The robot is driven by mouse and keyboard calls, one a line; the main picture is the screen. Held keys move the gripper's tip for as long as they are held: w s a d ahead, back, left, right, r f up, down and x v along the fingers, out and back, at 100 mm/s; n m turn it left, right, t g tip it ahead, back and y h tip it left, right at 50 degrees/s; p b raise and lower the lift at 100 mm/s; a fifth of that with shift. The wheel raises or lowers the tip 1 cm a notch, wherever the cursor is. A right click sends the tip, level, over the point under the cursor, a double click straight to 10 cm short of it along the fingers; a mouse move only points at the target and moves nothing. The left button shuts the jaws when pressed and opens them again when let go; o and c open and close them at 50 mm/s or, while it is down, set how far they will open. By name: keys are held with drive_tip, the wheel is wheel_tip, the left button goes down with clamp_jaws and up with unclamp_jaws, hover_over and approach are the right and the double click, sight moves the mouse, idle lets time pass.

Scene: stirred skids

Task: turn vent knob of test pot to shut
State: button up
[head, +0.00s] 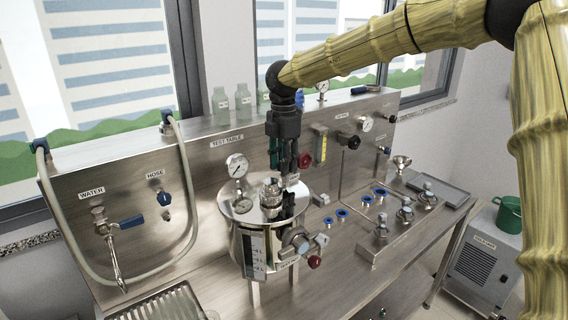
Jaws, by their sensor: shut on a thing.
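The test pot (236,240) is a round steel vessel with a lid, standing at the front middle of the steel bench. A dial gauge (238,166) rises from its lid, and a level scale (254,257) is on its front. My gripper (288,203) points down at the right side of the lid, with its dark fingers closed together. It is shut on the vent knob, which the fingers mostly hide. I cannot read the knob's angle or its marks.
A steel manifold with several valves (382,232) stands to the right. The back panel (110,235) carries the water tap (125,221), a hose and gauges. Glass bottles (222,106) stand on its top ledge.

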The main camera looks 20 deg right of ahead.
drive_tip(key=shift+a+m, duration=0.1)
drive_tip(key=shift+m, duration=0.4)
drive_tip(key=shift+r, duration=0.2)
drive_tip(key=o, duration=1)
wheel_tip(320, 180, up, 12)
idle(0.4)
